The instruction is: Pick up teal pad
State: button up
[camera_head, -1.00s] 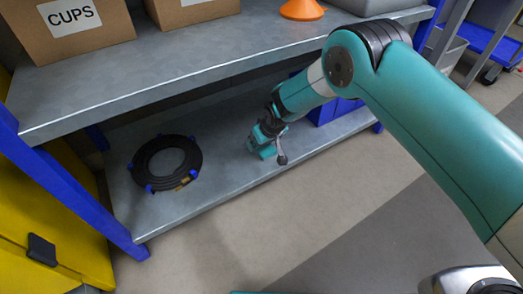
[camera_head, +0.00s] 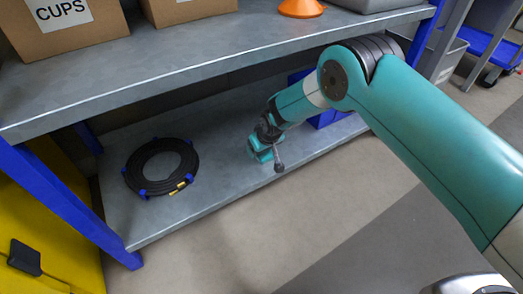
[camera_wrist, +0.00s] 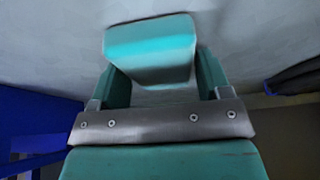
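The teal pad (camera_wrist: 150,45) is a blocky teal piece with a bright top face, in the upper middle of the wrist view. My gripper (camera_wrist: 164,82) has its two teal fingers spread apart. The pad shows between and just beyond the fingertips; I cannot tell whether a finger touches it. In the head view my gripper (camera_head: 263,152) is low over the lower shelf (camera_head: 200,205), close to its front edge. There the pad cannot be told apart from the teal gripper parts.
A black coil with blue clips (camera_head: 161,167) lies on the lower shelf, left of my gripper. A blue bin (camera_head: 325,118) stands behind my arm. The upper shelf (camera_head: 180,60) carries a box marked CUPS (camera_head: 62,25) and an orange cone (camera_head: 301,8). Bare shelf lies between coil and gripper.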

jog(key=c, duration=0.5)
jog(key=shift+o, duration=0.2)
jog(key=shift+r+p, duration=0.4)
jog(key=shift+r, duration=0.15)
notch_tip(320, 180, up, 3)
jog(key=p, duration=0.3)
jog(key=shift+r, duration=0.15)
jog(key=s+d+p, duration=0.8)
jog(key=s+d, duration=0.2)
jog(key=s, duration=0.5)
jog(key=shift+f, duration=0.3)
